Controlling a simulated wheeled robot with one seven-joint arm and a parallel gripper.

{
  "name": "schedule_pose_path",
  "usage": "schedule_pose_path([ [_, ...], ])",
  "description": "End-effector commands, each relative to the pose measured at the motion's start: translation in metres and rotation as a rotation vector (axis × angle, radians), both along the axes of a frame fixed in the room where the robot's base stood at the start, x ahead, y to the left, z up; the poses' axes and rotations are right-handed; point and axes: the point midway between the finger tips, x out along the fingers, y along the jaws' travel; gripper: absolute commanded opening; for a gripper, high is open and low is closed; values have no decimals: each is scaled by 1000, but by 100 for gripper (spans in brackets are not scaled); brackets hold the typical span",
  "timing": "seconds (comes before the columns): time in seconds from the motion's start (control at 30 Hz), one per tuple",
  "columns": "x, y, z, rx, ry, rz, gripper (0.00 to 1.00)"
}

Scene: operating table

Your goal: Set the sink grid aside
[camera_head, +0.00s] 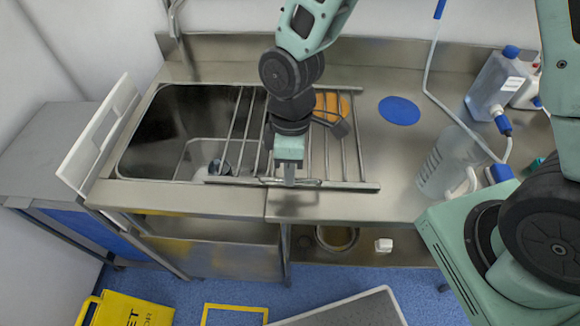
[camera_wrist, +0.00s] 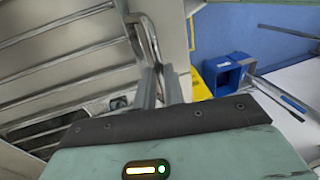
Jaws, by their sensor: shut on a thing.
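The sink grid (camera_head: 343,182) is a rack of thin metal bars. In the head view it spans the right part of the sink (camera_head: 135,135) and the counter to its right. My gripper (camera_head: 289,181) is shut on the grid's front bar, near its middle. In the wrist view the grid's bars (camera_wrist: 62,63) fill the upper left, and my gripper's fingers (camera_wrist: 160,86) are at its edge. My arm hides part of the grid. I cannot tell whether the grid rests on the counter or is slightly raised.
An orange sponge-like item (camera_head: 331,106) shows behind the grid's bars. A blue disc (camera_head: 399,110) lies on the counter to the right. A clear jug (camera_head: 447,163) and a blue-capped canister (camera_head: 497,85) stand at the right. A white board (camera_head: 97,138) stands at the sink's left.

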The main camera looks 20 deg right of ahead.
Motion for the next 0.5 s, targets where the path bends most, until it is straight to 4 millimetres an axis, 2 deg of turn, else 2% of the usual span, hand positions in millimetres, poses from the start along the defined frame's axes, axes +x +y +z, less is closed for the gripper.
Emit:
schedule_pose_path([
  [0.13,-1,-5,1,-10,7,-2,0],
  [0.2,-1,-5,1,-10,7,-2,24],
  [0.23,-1,-5,0,-9,6,-2,33],
  [0.5,-1,-3,0,-6,4,-2,33],
])
